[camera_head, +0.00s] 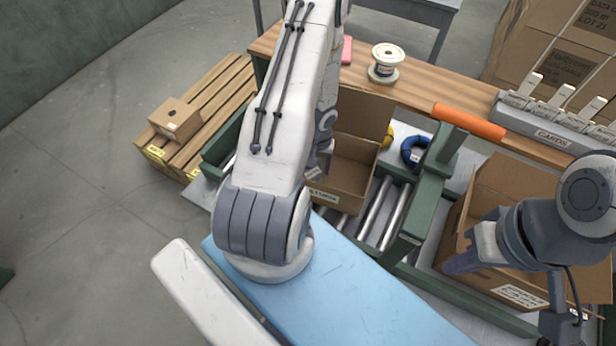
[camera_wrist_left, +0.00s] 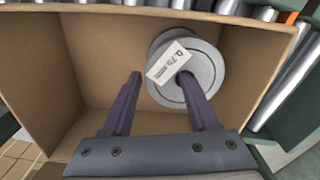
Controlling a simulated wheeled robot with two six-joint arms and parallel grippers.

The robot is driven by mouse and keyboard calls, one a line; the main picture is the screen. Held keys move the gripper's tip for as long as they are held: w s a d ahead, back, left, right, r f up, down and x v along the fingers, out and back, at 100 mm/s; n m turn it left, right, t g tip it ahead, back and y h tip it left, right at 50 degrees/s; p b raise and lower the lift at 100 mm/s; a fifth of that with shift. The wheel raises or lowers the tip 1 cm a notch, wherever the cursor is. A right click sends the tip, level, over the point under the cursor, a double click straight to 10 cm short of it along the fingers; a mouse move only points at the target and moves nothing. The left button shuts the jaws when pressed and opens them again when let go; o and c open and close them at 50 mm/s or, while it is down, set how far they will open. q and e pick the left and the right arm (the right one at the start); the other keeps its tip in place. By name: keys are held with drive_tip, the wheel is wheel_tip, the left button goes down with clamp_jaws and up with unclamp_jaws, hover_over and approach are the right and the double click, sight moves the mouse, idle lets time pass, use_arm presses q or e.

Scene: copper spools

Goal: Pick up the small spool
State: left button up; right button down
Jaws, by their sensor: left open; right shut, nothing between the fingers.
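A grey-white spool (camera_wrist_left: 207,75) with a white label (camera_wrist_left: 170,62) lies in an open cardboard box (camera_wrist_left: 70,30) in the left wrist view. My left gripper (camera_wrist_left: 160,77) is open over the box. Its right finger overlaps the spool's face and its left finger is beside the spool; I cannot tell whether they touch. In the head view my left arm hides the left gripper and this spool. Another white spool (camera_head: 387,56) stands upright on the wooden shelf, away from both grippers. My right gripper (camera_head: 468,258) is shut and empty near the right-hand box.
The box (camera_head: 352,170) sits on rollers (camera_head: 373,209) with green frame posts beside it. A blue coil (camera_head: 413,151), a yellow coil (camera_head: 389,137) and an orange cylinder (camera_head: 468,121) are nearby. Another open cardboard box (camera_head: 500,205) is at right.

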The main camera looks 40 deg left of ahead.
use_arm(q)
wheel_tip(320, 180, down, 5)
drive_tip(key=b, duration=0.5)
drive_tip(key=shift+f, duration=0.1)
clamp_jaws()
